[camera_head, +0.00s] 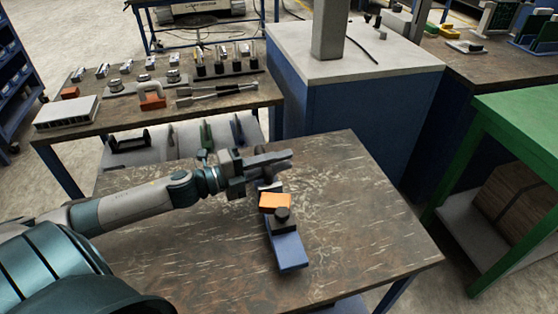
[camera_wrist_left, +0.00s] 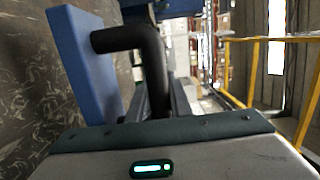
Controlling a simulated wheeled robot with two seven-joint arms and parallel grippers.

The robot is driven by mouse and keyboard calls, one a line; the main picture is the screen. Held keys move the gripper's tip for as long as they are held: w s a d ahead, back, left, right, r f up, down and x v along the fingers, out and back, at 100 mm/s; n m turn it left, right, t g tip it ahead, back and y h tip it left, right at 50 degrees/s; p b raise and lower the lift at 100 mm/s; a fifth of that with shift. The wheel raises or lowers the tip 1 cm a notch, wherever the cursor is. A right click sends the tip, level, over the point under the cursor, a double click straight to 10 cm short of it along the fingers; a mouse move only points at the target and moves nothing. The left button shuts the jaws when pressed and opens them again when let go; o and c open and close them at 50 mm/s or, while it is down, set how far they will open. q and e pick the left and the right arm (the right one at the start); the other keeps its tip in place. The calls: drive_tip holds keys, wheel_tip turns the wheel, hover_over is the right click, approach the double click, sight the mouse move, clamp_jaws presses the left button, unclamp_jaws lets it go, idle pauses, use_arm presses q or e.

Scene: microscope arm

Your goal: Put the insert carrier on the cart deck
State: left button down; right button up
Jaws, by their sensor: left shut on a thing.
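The insert carrier (camera_head: 287,249) is a blue plate with an orange block and a dark knob on it, in the head view. In the left wrist view its blue plate (camera_wrist_left: 85,60) stands at the left, with a black bent handle (camera_wrist_left: 135,38) joined to it. My left gripper (camera_head: 278,168) is at the far end of the carrier, shut on the handle. The worn brown cart deck (camera_head: 360,230) lies below the carrier. I cannot tell whether the carrier touches the deck or hangs just above it. The gripper hides the carrier's far end. My right gripper is out of view.
The rest of the deck is clear. A bench (camera_head: 115,115) with metal parts and tools stands behind at left. A blue cabinet with a pale top (camera_head: 400,60) stands behind the deck, and a green table (camera_head: 520,110) at right.

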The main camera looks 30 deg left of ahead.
use_arm(q)
drive_tip(key=shift+f, duration=1.8)
drive_tip(key=shift+f, duration=0.1)
drive_tip(key=c, duration=1.6)
unclamp_jaws()
drive_tip(key=shift+f, duration=0.15)
drive_tip(key=shift+s, duration=0.1)
